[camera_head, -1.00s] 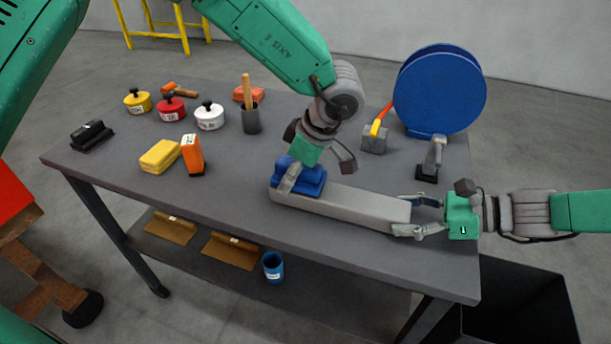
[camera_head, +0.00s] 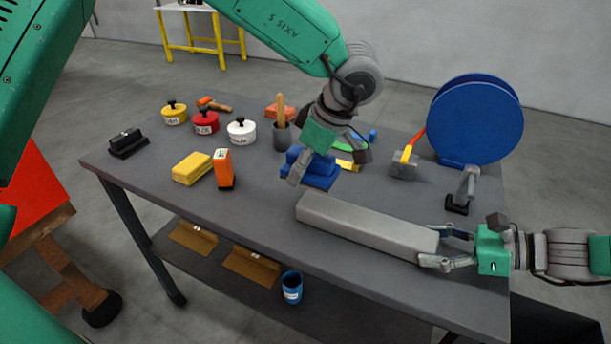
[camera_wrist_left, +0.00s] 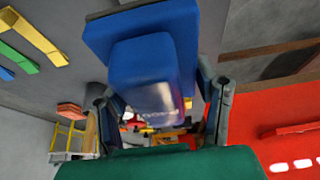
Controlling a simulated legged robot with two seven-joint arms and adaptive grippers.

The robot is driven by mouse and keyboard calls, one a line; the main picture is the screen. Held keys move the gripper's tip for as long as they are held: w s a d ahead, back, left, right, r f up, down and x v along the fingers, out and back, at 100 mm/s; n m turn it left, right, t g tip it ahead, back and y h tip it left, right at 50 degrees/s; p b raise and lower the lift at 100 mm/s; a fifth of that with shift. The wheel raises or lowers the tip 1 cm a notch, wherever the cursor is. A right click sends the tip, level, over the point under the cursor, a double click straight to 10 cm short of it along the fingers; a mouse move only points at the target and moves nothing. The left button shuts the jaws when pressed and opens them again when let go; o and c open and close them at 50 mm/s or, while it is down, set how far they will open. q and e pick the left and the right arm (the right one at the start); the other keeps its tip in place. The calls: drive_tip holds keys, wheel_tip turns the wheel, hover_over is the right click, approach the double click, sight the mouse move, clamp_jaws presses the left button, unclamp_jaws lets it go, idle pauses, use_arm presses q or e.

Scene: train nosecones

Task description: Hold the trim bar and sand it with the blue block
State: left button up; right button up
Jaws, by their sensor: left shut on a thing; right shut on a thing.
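The trim bar (camera_head: 365,225) is a long light-grey bar lying along the front right of the table. My right gripper (camera_head: 442,246) is shut on its right end. The blue block (camera_head: 321,171) is held in my left gripper (camera_head: 313,170), above and behind the bar's left end, apart from it. In the left wrist view the blue block (camera_wrist_left: 145,75) fills the space between the fingers, its wider base turned toward the picture's top. The bar does not show clearly in that view.
A yellow block (camera_head: 192,168) and an orange block (camera_head: 223,169) stand left. Lidded pots, including a white one (camera_head: 241,130), and a dark cup (camera_head: 282,137) stand behind. A blue reel (camera_head: 470,118) and a grey block (camera_head: 403,165) are at the back right.

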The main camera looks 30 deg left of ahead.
use_arm(q)
drive_tip(key=shift+r, duration=0.95)
use_arm(e)
drive_tip(key=o, duration=1.5)
